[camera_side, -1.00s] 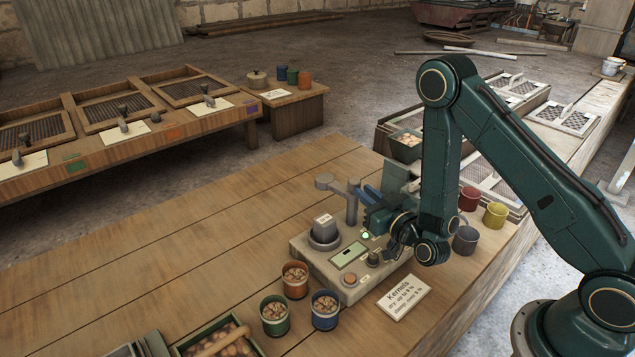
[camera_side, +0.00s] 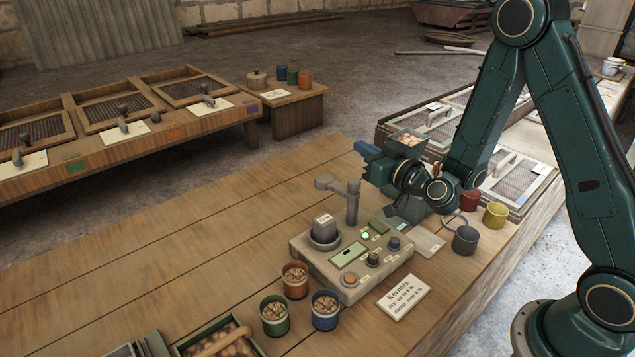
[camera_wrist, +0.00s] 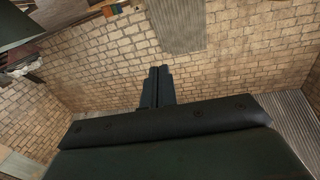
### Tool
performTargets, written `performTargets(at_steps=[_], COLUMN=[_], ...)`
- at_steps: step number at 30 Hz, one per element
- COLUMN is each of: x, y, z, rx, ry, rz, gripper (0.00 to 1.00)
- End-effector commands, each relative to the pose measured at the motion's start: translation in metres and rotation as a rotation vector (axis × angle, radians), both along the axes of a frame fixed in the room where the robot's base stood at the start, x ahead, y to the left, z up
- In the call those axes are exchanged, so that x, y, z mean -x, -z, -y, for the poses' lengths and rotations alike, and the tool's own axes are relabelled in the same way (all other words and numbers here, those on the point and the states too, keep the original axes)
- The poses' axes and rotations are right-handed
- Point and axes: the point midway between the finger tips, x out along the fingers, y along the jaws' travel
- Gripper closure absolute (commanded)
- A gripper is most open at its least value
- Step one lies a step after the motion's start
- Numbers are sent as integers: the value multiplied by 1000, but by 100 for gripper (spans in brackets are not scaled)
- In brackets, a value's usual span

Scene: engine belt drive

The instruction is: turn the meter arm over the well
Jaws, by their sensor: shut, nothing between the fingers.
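The grey meter (camera_side: 345,283) stands on the wooden bench, with a small screen, a lit green lamp and knobs. Its meter arm (camera_side: 324,183) reaches left from the top of an upright post (camera_side: 352,205). The arm's round end shows above the well (camera_side: 324,242) in the picture; I cannot tell whether it is exactly over it. A pale labelled block (camera_side: 324,224) sits in the well. My gripper (camera_side: 363,149) is shut and empty, raised beyond and right of the post, apart from it. In the wrist view, its closed fingers (camera_wrist: 158,72) point toward a brick wall.
Orange (camera_side: 295,279), green (camera_side: 274,313) and blue (camera_side: 325,309) cups of kernels stand before the meter. A Kernels card (camera_side: 404,298) lies to its right. Grey (camera_side: 466,240), yellow (camera_side: 495,215) and red cups stand further right. The bench left of the meter is clear.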

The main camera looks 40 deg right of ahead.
Motion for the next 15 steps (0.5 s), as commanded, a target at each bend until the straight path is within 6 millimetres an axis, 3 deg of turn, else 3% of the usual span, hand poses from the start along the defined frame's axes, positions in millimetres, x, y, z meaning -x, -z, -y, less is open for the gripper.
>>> performTargets(at_steps=[15], x=[-74], y=[7], z=[-10], rx=[-209], ry=[-289], rz=[-107], gripper=[100])
